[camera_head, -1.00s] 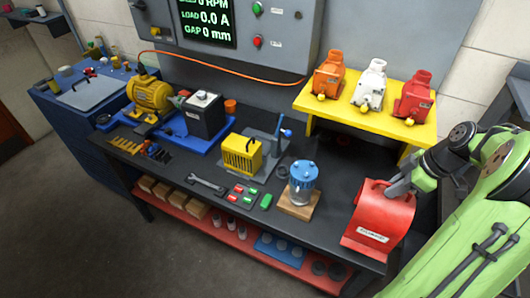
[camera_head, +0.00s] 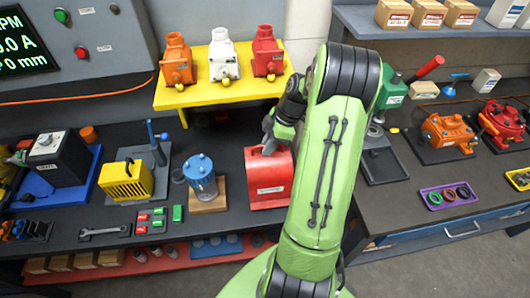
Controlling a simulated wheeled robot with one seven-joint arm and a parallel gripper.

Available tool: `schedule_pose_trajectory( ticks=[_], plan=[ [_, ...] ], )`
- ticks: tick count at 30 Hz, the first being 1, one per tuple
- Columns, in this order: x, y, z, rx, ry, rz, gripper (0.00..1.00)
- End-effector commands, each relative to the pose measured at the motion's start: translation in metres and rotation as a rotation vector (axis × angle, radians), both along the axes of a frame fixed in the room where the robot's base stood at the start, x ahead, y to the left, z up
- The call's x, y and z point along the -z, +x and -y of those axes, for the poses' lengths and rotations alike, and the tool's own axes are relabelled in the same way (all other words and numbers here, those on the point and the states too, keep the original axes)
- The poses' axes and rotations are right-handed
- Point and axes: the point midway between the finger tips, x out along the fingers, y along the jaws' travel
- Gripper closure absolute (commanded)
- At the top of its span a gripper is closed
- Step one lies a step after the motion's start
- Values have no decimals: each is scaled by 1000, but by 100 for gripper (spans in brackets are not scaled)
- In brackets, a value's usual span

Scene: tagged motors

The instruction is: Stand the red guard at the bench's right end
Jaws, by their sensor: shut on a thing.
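The red guard (camera_head: 269,182) is a red box-like cover with a white label on its front. It stands upright at the right end of the dark bench (camera_head: 228,180), right of the blue-topped jar on its wooden block. Whether its base touches the bench top is hard to tell. My gripper (camera_head: 268,146) is at the guard's top and shut on it. My green arm hides the guard's right side and the bench's right edge; the fingertips are partly hidden.
A blue-topped jar (camera_head: 200,172) stands close to the guard's left. A yellow shelf (camera_head: 190,95) with orange, white and red motors is behind. Beyond my arm, a second bench (camera_head: 400,200) holds a green press (camera_head: 392,90), orange and red motors and a purple tray (camera_head: 448,196).

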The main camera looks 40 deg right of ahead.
Motion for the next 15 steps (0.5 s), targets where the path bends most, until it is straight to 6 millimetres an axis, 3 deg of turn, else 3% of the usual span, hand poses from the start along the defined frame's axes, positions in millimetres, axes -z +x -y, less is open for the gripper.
schedule_pose_trajectory(
  ticks=[7,15],
  plan=[
    [34,0,0,-2,0,1,100],
    [38,1,0,-2,-2,3,100]
  ],
)
